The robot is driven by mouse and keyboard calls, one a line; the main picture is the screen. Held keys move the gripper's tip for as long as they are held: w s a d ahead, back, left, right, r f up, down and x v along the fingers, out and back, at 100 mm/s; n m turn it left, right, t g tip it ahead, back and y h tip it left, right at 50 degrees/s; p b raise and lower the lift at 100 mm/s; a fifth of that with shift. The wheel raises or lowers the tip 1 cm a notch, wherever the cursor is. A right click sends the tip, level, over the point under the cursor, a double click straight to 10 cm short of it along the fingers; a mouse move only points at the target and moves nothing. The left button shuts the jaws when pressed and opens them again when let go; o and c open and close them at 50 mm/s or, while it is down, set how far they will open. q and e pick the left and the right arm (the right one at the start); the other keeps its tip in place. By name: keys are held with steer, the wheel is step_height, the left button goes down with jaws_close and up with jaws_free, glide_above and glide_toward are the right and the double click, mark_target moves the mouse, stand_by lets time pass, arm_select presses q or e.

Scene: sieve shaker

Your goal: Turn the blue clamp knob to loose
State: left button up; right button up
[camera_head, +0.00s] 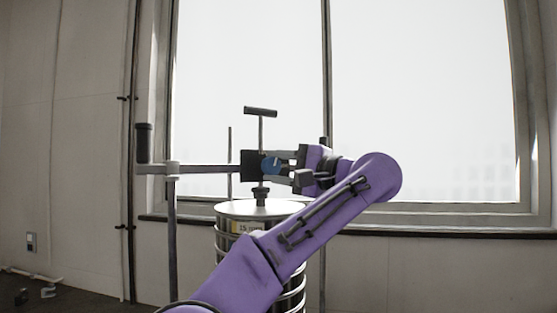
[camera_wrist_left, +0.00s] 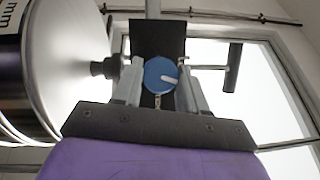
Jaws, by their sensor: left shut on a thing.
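The blue clamp knob (camera_head: 271,163) sits on the side of the black clamp block (camera_head: 248,165) above the sieve stack. In the left wrist view the knob (camera_wrist_left: 160,75) is a round blue disc with a white pointer, which points to the right and slightly up. My left gripper (camera_head: 280,165) reaches the knob from the right. In the wrist view its two fingers (camera_wrist_left: 160,88) stand on either side of the knob and it is shut on it. My right gripper is in neither view.
The metal sieve stack (camera_head: 232,209) stands under the clamp, partly hidden by my purple left arm. A black T-handle (camera_head: 260,112) rises above the block. A horizontal bar (camera_head: 210,169) joins the block to the left post (camera_head: 172,235). A bright window (camera_head: 420,90) fills the back.

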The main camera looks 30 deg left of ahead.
arm_select(q)
steer(key=shift+r+n+g+h+p, duration=0.15)
steer(key=shift+n+h+p, duration=0.2)
steer(key=shift+n, duration=0.45)
steer(key=shift+n+g+h+p, duration=0.2)
steer(key=shift+n+p, duration=0.25)
steer(key=shift+n, duration=0.35)
steer(key=o, duration=1)
steer(key=shift+o, duration=0.2)
steer(key=shift+d, duration=0.1)
steer(key=s+d+p, duration=0.1)
steer(key=d+p, duration=0.3)
steer(key=d, duration=0.6)
steer(key=shift+s+d, duration=0.15)
steer(key=shift+s, duration=0.15)
